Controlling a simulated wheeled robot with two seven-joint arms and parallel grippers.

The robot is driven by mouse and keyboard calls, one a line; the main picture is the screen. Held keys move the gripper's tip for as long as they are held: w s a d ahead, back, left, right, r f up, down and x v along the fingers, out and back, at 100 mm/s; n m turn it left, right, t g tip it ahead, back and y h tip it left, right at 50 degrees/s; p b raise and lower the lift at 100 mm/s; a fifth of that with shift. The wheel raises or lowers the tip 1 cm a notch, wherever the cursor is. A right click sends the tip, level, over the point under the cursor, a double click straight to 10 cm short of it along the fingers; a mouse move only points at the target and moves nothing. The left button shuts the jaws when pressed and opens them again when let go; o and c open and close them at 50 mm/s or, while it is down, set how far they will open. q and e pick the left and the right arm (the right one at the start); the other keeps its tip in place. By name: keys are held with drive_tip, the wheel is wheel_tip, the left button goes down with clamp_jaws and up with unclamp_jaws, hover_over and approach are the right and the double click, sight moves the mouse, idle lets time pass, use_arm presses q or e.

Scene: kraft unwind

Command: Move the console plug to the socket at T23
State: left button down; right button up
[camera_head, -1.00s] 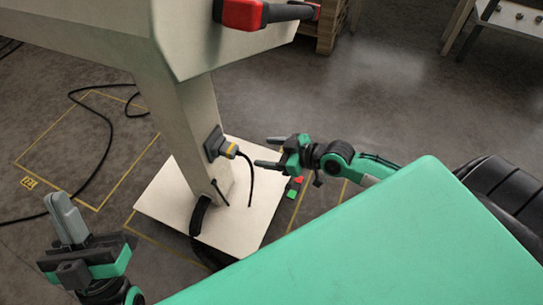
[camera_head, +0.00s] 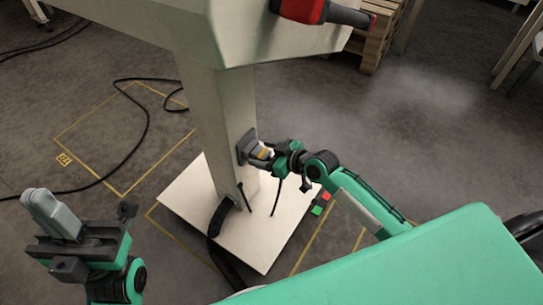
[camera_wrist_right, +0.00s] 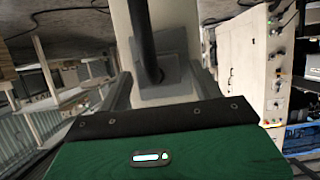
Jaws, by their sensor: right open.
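The console plug (camera_head: 262,151), grey with a yellow-orange band, sits in a dark socket plate (camera_head: 244,146) on the pale column. Its black cable (camera_head: 277,198) hangs down from it. My right gripper (camera_head: 270,153) is open with its fingers at the plug; contact cannot be told. In the right wrist view the grey plate (camera_wrist_right: 175,75) and a dark upright bar are ahead of the hand; the plug is not clear. My left gripper (camera_head: 52,212) is away at the lower left, apart from the column; its finger gap is unclear. No socket labelled T23 is readable.
The column stands on a white base plate (camera_head: 185,205). A yellow floor outline (camera_head: 85,170) with a small tag (camera_head: 63,159), unreadable, lies at left, crossed by a black cable (camera_head: 147,115). A red-and-black handle (camera_head: 325,12) juts from the console above. A pallet (camera_head: 377,45) stands behind.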

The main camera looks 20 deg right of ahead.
drive_tip(key=c, duration=1.3)
drive_tip(key=shift+o, duration=0.2)
drive_tip(key=shift+d, duration=0.1)
drive_tip(key=shift+s+d+p, duration=0.3)
drive_tip(key=shift+s+d, duration=0.6)
drive_tip(key=shift+s, duration=0.3)
drive_tip(key=shift+s+d+p, duration=0.25)
drive_tip(key=shift+s+d, duration=0.6)
drive_tip(key=shift+s, duration=0.35)
